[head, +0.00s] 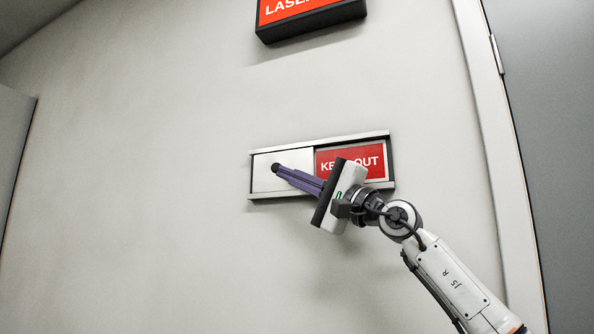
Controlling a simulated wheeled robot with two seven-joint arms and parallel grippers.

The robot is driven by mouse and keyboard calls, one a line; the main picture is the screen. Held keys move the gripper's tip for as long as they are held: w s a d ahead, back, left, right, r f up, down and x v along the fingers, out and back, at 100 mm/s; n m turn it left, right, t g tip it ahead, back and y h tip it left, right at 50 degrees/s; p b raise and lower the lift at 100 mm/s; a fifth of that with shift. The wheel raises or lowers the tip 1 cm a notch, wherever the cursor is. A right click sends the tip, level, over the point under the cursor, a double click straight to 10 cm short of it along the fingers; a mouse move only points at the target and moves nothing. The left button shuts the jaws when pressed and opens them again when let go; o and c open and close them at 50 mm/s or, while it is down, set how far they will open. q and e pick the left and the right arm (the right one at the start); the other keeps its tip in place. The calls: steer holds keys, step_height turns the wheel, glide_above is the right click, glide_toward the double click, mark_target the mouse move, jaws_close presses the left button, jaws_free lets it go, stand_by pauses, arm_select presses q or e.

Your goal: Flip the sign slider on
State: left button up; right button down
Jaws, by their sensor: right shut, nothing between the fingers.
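The sign slider (264,178) is a pale panel with a dark round knob (275,168), set in a metal frame (330,139) on the wall. The panel covers the left half of the frame. The right half shows a red sign (367,156) reading "KEEP OUT", partly hidden by my right gripper. My right gripper (279,170) is shut, with its purple fingers pointing left and their tips at the knob. I cannot tell whether the tips touch the knob. My left gripper is not in view.
A red sign in a black box (305,18), its lettering cut off at "LASE", hangs above on the wall. A grey door (545,110) with a pale frame stands at the right. A grey panel (12,150) is at the left edge. The wall around the sign is clear.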

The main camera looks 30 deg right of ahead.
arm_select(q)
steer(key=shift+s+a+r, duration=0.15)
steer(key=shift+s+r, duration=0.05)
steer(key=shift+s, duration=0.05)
arm_select(e)
steer(key=shift+a+r, duration=0.1)
steer(key=shift+r, duration=0.05)
